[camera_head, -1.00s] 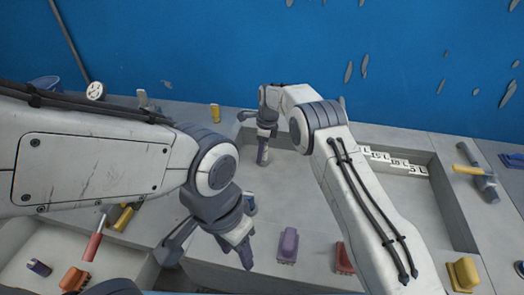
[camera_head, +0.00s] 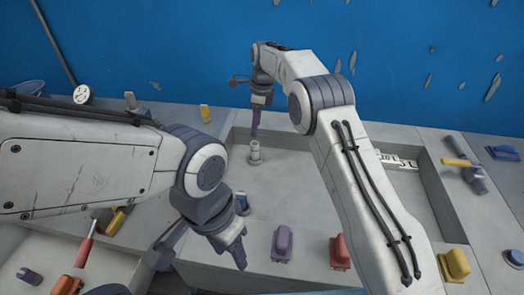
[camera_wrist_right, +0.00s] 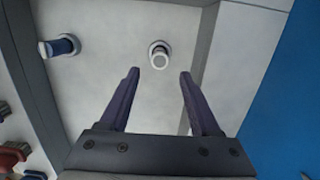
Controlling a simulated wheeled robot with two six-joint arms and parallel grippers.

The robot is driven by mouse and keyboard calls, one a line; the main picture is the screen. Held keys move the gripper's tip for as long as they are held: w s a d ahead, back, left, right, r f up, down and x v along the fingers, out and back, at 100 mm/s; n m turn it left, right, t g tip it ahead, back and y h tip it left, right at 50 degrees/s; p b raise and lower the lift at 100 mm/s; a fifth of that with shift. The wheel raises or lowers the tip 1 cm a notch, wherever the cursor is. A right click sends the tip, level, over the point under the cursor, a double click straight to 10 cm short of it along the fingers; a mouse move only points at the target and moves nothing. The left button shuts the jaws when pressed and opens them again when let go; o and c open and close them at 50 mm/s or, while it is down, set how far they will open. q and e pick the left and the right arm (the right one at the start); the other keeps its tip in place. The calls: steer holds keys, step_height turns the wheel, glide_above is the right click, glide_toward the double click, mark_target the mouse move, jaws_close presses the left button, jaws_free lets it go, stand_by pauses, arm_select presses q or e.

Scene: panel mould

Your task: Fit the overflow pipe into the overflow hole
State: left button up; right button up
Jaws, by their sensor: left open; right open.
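A short pale grey pipe (camera_head: 255,152) stands on the mould floor just below my right gripper (camera_head: 255,132). In the right wrist view the pipe (camera_wrist_right: 159,58) shows end-on, upright within a darker ring, beyond my open fingertips (camera_wrist_right: 159,73); nothing is between them. How deep it sits in the overflow hole cannot be seen. A blue-and-white cylinder (camera_wrist_right: 62,46) is at the mould's side in the wrist view, and partly behind my left gripper in the head view (camera_head: 243,203). My left gripper (camera_head: 240,257) is open and empty at the front edge.
The mould has raised walls (camera_head: 430,185). Purple (camera_head: 283,243), red (camera_head: 340,252) and yellow (camera_head: 454,264) handled blocks stand along the front. The mould's middle is clear.

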steer(key=shift+s+a+r, duration=0.15)
steer(key=shift+s+r, duration=0.05)
steer(key=shift+r, duration=0.2)
steer(key=s+a+r+n, duration=0.2)
steer(key=s+r+n, duration=0.2)
steer(key=s+n, duration=0.5)
steer(key=s+a+r+n, duration=0.2)
steer(key=s+r+n, duration=0.35)
steer(key=s, duration=0.65)
steer(key=s+d+f+n, duration=0.1)
steer(key=s+d+n, duration=0.1)
steer(key=s+n, duration=0.2)
steer(key=s+d+f+n, duration=0.2)
steer(key=s+d+n, duration=0.1)
steer(key=s, duration=0.8)
steer(key=s+d+f+n, duration=0.1)
steer(key=s+d+n, duration=0.2)
steer(key=s+n, duration=0.3)
steer(key=shift+s+d+f, duration=0.2)
steer(key=shift+s+f, duration=0.05)
steer(key=shift+s, duration=0.45)
